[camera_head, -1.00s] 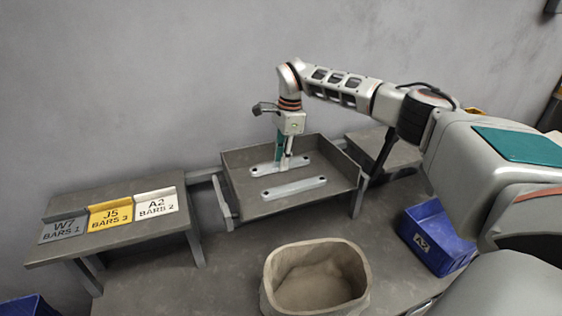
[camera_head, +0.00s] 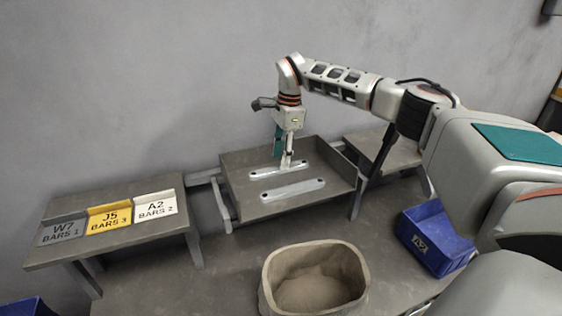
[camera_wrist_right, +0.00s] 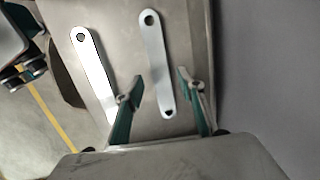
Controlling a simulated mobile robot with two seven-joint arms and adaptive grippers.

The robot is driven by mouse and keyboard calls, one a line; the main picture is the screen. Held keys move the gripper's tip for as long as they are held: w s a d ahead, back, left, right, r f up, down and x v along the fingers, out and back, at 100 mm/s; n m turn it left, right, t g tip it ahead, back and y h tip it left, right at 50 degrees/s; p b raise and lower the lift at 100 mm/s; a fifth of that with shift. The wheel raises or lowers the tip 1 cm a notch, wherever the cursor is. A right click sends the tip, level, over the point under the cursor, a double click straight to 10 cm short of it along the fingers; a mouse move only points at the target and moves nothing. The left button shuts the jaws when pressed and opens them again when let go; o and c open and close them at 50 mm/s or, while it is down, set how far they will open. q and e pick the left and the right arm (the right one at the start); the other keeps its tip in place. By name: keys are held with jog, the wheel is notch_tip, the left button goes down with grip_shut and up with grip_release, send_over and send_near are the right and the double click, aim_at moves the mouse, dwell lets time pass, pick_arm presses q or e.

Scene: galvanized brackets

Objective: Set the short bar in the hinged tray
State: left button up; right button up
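Two pale metal bars with holed ends lie side by side in a grey, low-walled tray (camera_head: 232,189), the far bar (camera_head: 264,171) and the near bar (camera_head: 292,189). They look close in length, so I cannot tell for sure which is the short one. My right gripper (camera_head: 284,163) is over the far bar, pointing down. In the wrist view, its two teal fingers (camera_wrist_right: 161,105) are apart, with one bar (camera_wrist_right: 156,62) between them and gaps on both sides. The other bar (camera_wrist_right: 95,72) lies to the left, partly behind a finger. My left gripper is not in view.
A stand with three bar labels (camera_head: 110,217) is at the left. An open tan bin (camera_head: 268,287) stands in front of the tray. A blue bin (camera_head: 437,240) is at the right, and a small grey stand (camera_head: 400,155) is behind it. A wall closes the back.

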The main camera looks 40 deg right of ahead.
notch_tip(320, 180, up, 9)
jog(key=d+p, duration=0.1)
jog(key=shift+s+r, duration=0.15)
dwell(0.5)
